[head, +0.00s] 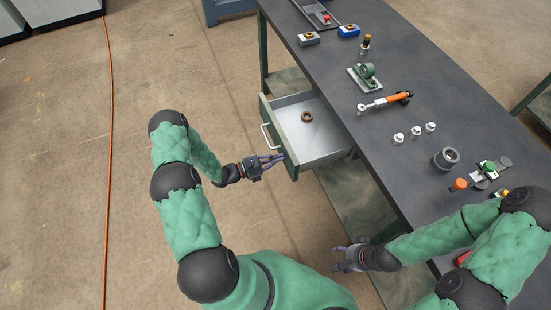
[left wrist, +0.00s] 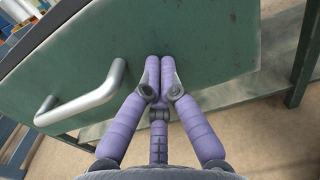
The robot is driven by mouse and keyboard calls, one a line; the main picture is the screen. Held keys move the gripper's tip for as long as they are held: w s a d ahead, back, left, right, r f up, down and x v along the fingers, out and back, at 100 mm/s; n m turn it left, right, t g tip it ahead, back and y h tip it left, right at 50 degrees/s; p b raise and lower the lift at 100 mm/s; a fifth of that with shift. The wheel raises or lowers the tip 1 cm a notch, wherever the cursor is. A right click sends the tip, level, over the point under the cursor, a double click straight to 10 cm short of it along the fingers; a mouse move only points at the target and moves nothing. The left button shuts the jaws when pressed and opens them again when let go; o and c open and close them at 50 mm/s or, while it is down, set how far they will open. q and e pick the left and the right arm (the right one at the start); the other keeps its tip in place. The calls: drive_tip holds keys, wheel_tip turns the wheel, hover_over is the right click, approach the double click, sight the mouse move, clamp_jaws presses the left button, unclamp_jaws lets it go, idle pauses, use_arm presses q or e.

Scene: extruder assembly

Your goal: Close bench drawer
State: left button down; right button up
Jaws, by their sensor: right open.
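The bench drawer (head: 325,146) stands pulled out from the side of the dark-topped bench (head: 400,75). Its green front panel (left wrist: 205,35) has a silver bar handle (left wrist: 85,98), which also shows in the head view (head: 270,138). A brown ring (head: 307,116) lies inside the drawer. My left gripper (head: 280,158) is at the drawer front, beside the handle, near the front's lower end in the head view. Its purple fingers (left wrist: 160,68) are together and empty, with tips at or against the panel; contact is unclear. My right gripper (head: 343,260) is open and empty beside the bench.
On the bench top are an orange-handled wrench (head: 386,101), a green part on a plate (head: 367,77), several small white-and-metal pieces (head: 415,132), and a dark cup (head: 446,158). A lower shelf (head: 350,200) runs under the bench. An orange cable (head: 108,180) lies on open floor.

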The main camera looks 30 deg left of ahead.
sight(329, 145)
use_arm(q)
drive_tip(key=b+x, duration=0.4)
drive_tip(key=x, duration=1.9)
drive_tip(key=shift+w+d+f, duration=0.1)
drive_tip(key=shift+d, duration=0.1)
use_arm(e)
wheel_tip(329, 145, down, 4)
drive_tip(key=shift+r, duration=0.1)
use_arm(q)
drive_tip(key=shift+a, duration=0.1)
